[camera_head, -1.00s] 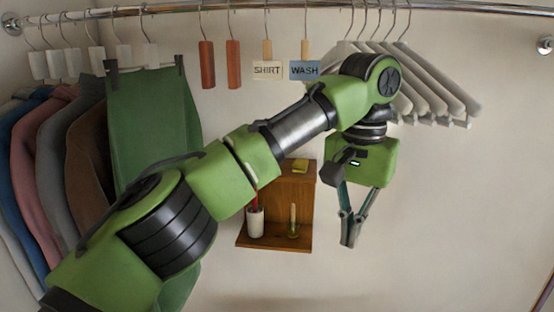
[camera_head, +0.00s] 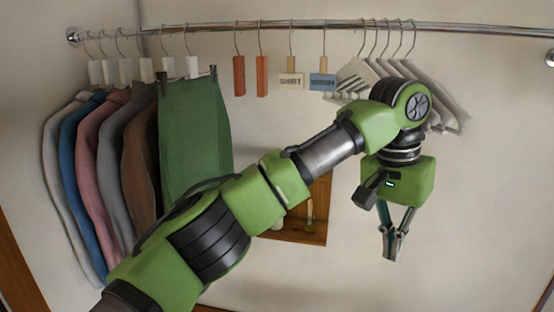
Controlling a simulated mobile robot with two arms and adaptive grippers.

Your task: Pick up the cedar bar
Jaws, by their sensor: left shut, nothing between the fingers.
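Two reddish-brown cedar bars hang by thin hooks from the metal rail, a left one (camera_head: 239,76) and a right one (camera_head: 262,76), side by side with a small gap. Both hang upright and are unobstructed. My left gripper (camera_head: 389,256) points down in front of the bare wall, right of and well below the bars. Its fingers come together at the tips, shut and empty. It touches neither bar. My right gripper is not in view.
A SHIRT tag (camera_head: 291,81) and a blue tag (camera_head: 322,82) hang right of the bars. Pale empty hangers (camera_head: 447,108) lie partly behind my left arm. My arm hides much of a wooden shelf (camera_head: 318,238).

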